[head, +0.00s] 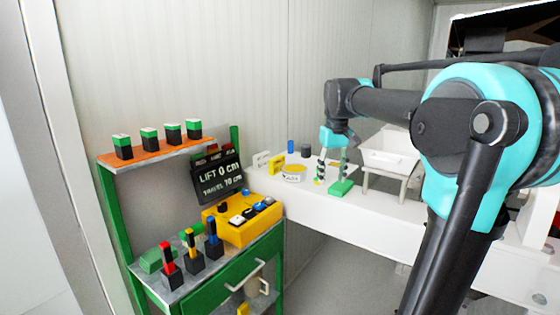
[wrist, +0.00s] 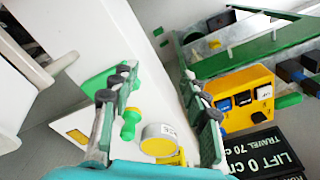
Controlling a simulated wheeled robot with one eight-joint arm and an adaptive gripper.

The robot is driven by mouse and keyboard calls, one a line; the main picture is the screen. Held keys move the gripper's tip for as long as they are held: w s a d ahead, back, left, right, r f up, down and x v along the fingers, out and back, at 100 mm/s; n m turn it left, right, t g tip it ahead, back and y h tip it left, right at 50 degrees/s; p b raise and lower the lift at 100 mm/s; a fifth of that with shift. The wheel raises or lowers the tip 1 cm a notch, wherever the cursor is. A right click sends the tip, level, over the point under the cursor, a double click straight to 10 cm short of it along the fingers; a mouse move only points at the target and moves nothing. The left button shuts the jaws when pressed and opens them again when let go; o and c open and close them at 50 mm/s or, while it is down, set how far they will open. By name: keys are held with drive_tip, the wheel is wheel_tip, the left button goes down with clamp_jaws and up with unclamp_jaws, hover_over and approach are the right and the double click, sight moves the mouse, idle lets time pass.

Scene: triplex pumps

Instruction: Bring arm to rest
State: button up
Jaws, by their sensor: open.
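My gripper (head: 332,175) hangs pointing down above the white bench (head: 395,207). Its two fingers are spread apart and nothing is between them. In the wrist view my gripper (wrist: 157,75) also shows open, with a finger at each side. A green block (head: 341,188) lies on the bench close to the fingertips; I cannot tell whether they touch it. In the wrist view a small green knob-shaped piece (wrist: 130,122) and a round white and yellow item (wrist: 158,140) appear between the fingers, lower down. My arm reaches in from the right.
A white basin (head: 388,160) stands right of my gripper. At left is a green workstation (head: 215,291) with a yellow button box (head: 240,221), a black "LIFT 0 cm" display (head: 219,180) and an orange shelf (head: 158,157) of green-topped blocks. The wall is behind.

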drive_tip(key=s+d+f+m+t, duration=0.1)
drive_tip(key=s+f, duration=0.8)
drive_tip(key=f, duration=0.5)
drive_tip(key=s+d+f+m+t, duration=0.2)
drive_tip(key=s+f, duration=0.8)
drive_tip(key=f, duration=0.3)
drive_tip(key=shift+s+f, duration=0.15)
drive_tip(key=shift+f, duration=0.25)
